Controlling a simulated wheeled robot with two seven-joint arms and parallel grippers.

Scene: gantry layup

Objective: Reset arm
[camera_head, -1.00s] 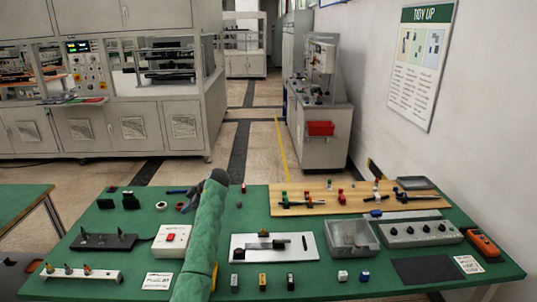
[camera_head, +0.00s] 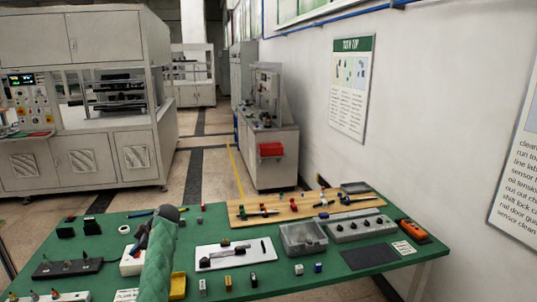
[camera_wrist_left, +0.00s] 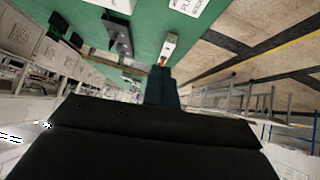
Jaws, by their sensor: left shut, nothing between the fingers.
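My left arm, in a green sleeve, rises over the table in the head view. Its dark end with the left gripper (camera_head: 168,213) is above the left half of the table (camera_head: 345,285), apart from the objects there. In the left wrist view the dark fingers (camera_wrist_left: 162,87) are together, with nothing between them. The wrist view is strongly tilted, with the green tabletop and some table items beyond the fingers. My right gripper is in neither view.
A white plate (camera_head: 262,256), clear bin (camera_head: 303,240), wooden board (camera_head: 280,208), grey control box (camera_head: 355,228) and orange meter (camera_head: 412,231) are on the table. A yellow box (camera_head: 178,286) is right beside my sleeve.

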